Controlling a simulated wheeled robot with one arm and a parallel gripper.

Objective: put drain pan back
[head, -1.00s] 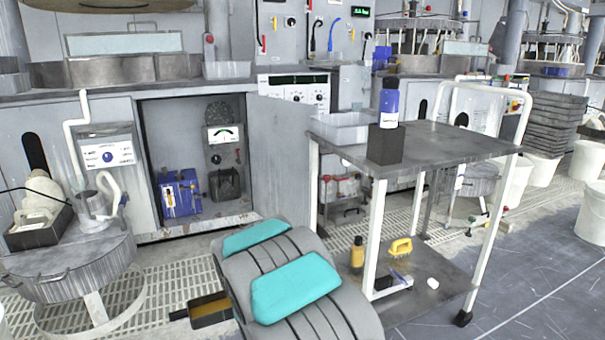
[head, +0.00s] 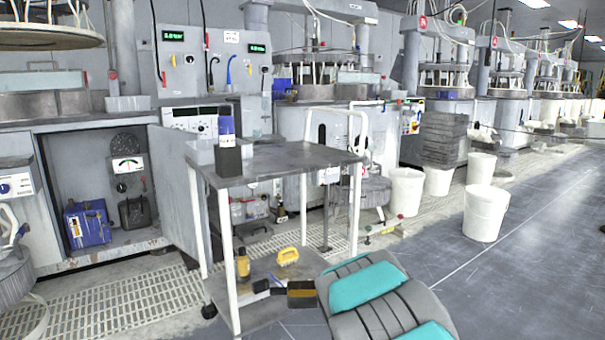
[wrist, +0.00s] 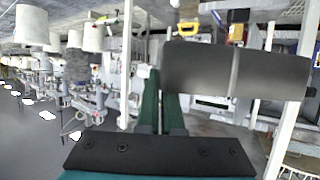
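A pale, shallow open pan (head: 201,152), which looks like the drain pan, sits on the left end of the cart's top shelf in the head view. A dark block (head: 228,161) and a blue-and-white bottle (head: 226,124) standing on it partly hide the pan. My gripper (wrist: 163,105) shows in the wrist view as two dark green fingers close together, with nothing visible between them. I cannot tell whether they are shut. In the head view my arm's end is low, in front of the cart and apart from the pan.
The grey cart (head: 300,158) has a lower shelf with a yellow brush (head: 288,256) and a small amber bottle (head: 243,263). An open cabinet (head: 95,190) holds a blue container (head: 87,223). White buckets (head: 484,213) stand at right.

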